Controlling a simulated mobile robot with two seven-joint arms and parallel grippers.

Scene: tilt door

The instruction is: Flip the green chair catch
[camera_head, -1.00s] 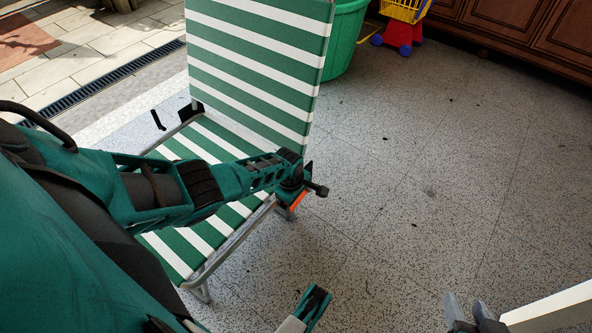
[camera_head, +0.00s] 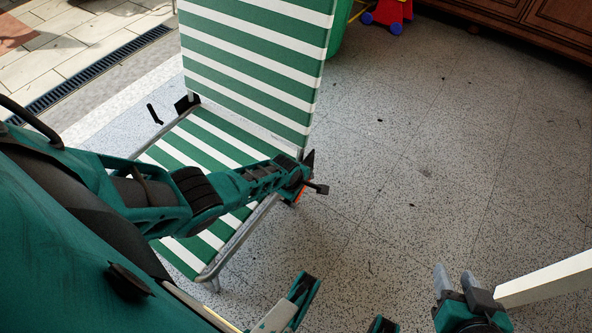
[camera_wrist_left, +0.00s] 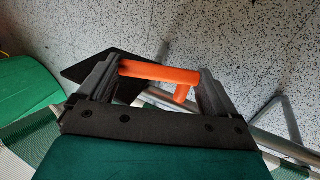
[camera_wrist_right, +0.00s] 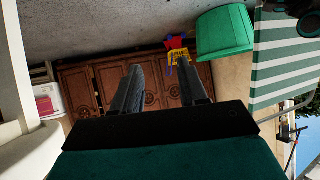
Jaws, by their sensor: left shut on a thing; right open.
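The green-and-white striped chair (camera_head: 250,75) stands at the left of the head view, with its backrest upright. Its orange catch (camera_head: 300,197) is at the seat's right side, mostly hidden by my left gripper (camera_head: 305,188). In the left wrist view the orange catch (camera_wrist_left: 158,72) lies across between the fingers of my left gripper (camera_wrist_left: 155,75), which is shut on it. My right gripper (camera_head: 457,282) is open and empty at the lower right, well apart from the chair. In the right wrist view its fingers (camera_wrist_right: 160,88) are spread with nothing between them.
A white beam (camera_head: 545,279) is close to the right of my right gripper. A green tub (camera_wrist_right: 224,32) and a toy trolley (camera_wrist_right: 178,50) stand behind the chair near wooden cabinets (camera_wrist_right: 90,90). The speckled floor (camera_head: 420,150) right of the chair is clear.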

